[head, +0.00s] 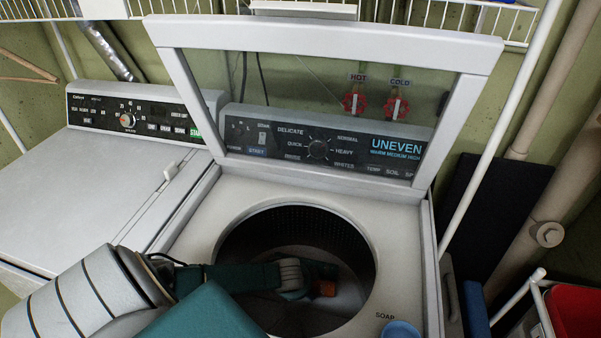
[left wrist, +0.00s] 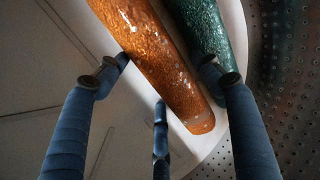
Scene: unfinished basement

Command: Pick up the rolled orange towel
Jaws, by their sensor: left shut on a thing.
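The rolled orange towel (left wrist: 160,70) lies between the fingers of my left gripper (left wrist: 168,75) in the left wrist view. My left gripper is shut on it, with fingers on both sides and another finger below. In the head view, a small orange part of the towel (head: 325,288) shows inside the washer drum, beside my left gripper (head: 310,282). My arm hides much of the gripper and towel there. A dark green roll (left wrist: 200,28) lies right beside the orange towel in the left wrist view. My right gripper is not in view.
The open top-loading washer (head: 401,226) surrounds my left gripper with its drum rim. Its raised lid (head: 330,32) stands behind the opening. A blue cup (head: 400,329) is at the front right. A dryer (head: 85,200) stands on the left, its top clear.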

